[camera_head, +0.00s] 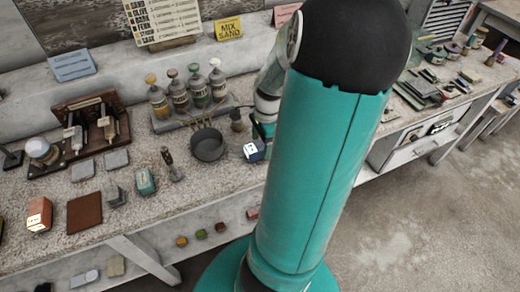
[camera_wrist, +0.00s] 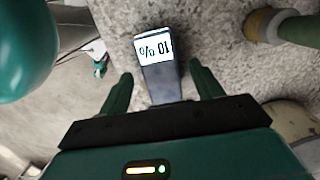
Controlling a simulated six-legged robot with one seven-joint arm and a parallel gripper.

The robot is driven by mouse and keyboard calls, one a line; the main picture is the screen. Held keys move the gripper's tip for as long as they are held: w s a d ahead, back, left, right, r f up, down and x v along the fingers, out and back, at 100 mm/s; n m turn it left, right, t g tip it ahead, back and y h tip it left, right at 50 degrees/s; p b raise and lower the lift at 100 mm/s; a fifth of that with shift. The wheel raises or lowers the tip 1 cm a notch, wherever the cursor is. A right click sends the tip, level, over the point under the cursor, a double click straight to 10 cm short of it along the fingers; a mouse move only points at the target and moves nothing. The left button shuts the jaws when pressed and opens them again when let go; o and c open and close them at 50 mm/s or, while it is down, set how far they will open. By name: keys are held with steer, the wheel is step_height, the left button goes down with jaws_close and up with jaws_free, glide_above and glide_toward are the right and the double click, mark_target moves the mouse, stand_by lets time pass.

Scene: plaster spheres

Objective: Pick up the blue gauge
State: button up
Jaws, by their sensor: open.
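The blue gauge (camera_wrist: 161,82) has a dark blue body and a lit white display reading "10 %", which appears upside down in the wrist view. It lies on the speckled bench top. My gripper (camera_wrist: 161,71) is open, with one green finger on each side of the gauge and visible gaps between. In the head view the gauge (camera_head: 254,151) shows as a small blue block with a white face at the bench front, just left of my arm. My gripper there is mostly hidden behind my teal arm.
A dark round pan (camera_head: 207,145) stands left of the gauge. Several capped bottles (camera_head: 180,95) stand in a tray behind it. The bench's front edge is close to the gauge.

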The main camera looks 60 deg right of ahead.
mark_target(261, 145)
steer(key=shift+w+a+f, duration=0.1)
steer(key=shift+a+f, duration=0.1)
steer(key=shift+f, duration=1.25)
steer(key=shift+f, duration=0.25)
steer(key=shift+c, duration=0.2)
steer(key=c, duration=1.1)
